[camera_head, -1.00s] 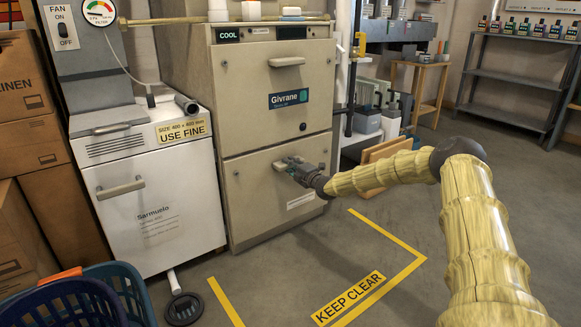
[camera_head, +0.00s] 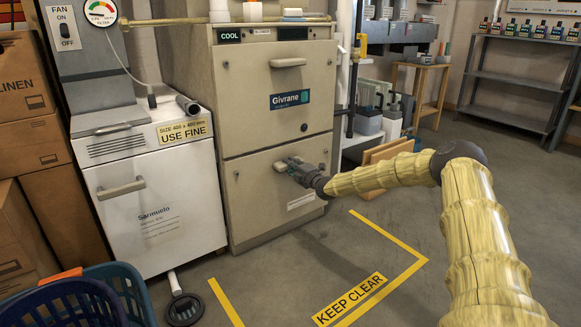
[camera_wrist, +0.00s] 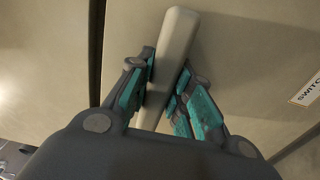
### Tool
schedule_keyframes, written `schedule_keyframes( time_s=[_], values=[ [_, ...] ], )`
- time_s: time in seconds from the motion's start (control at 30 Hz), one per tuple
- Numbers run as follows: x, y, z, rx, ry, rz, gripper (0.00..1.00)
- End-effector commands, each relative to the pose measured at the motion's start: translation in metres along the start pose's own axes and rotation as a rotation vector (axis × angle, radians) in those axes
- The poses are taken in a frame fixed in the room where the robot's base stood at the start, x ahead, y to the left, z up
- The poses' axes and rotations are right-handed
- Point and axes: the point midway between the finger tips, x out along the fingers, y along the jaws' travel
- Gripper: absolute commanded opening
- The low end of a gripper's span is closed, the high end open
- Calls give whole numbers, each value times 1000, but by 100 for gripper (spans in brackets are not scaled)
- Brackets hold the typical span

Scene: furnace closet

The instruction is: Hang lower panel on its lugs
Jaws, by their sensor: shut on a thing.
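The lower panel (camera_head: 255,205) is a beige panel on the front of the Givrane furnace, below the upper panel (camera_head: 270,95). It sits in the cabinet front with a thin dark seam above it. My gripper (camera_head: 286,165) is at the panel's handle. In the wrist view my gripper (camera_wrist: 160,95) is shut on the pale bar handle (camera_wrist: 172,62), with teal pads on both sides of it. The lower panel face (camera_wrist: 245,50) lies behind the handle. The lugs are hidden from both views, so I cannot tell whether the panel rests on them.
A white Sarmuelo cabinet (camera_head: 165,220) stands close on the left. A blue basket (camera_head: 110,290) is at the lower left. Wooden boards (camera_head: 388,152) lean to the right of the furnace. The taped KEEP CLEAR floor (camera_head: 300,265) in front is free.

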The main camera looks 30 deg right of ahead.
Motion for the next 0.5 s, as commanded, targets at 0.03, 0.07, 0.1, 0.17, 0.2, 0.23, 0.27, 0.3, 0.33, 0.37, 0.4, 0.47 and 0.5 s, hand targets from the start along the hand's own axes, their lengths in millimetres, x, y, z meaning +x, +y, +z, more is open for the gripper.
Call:
schedule_keyframes(
  time_s=[0.03, 0.07, 0.1, 0.17, 0.2, 0.23, 0.27, 0.3, 0.33, 0.37, 0.4, 0.47, 0.5],
  values=[
    [1, 4, 0, 0, 0, 5, 0],
    [1, 4, 0, 0, 0, 5, 0],
    [1, 4, 0, 0, 0, 5, 0],
    [1, 3, 0, 0, 0, 5, 0],
    [1, 3, 0, 0, 0, 5, 0],
    [1, 3, 0, 0, 0, 5, 0],
    [1, 3, 0, 0, 0, 5, 0],
    [1, 2, 0, 0, 0, 5, 0],
    [1, 2, 0, 0, 0, 5, 0],
    [1, 1, 0, 0, 0, 5, 0],
    [1, 0, 0, 0, 0, 5, 0],
    [1, -1, 0, 0, 0, 5, 0],
    [1, -2, 0, 0, 0, 5, 0]
  ],
)
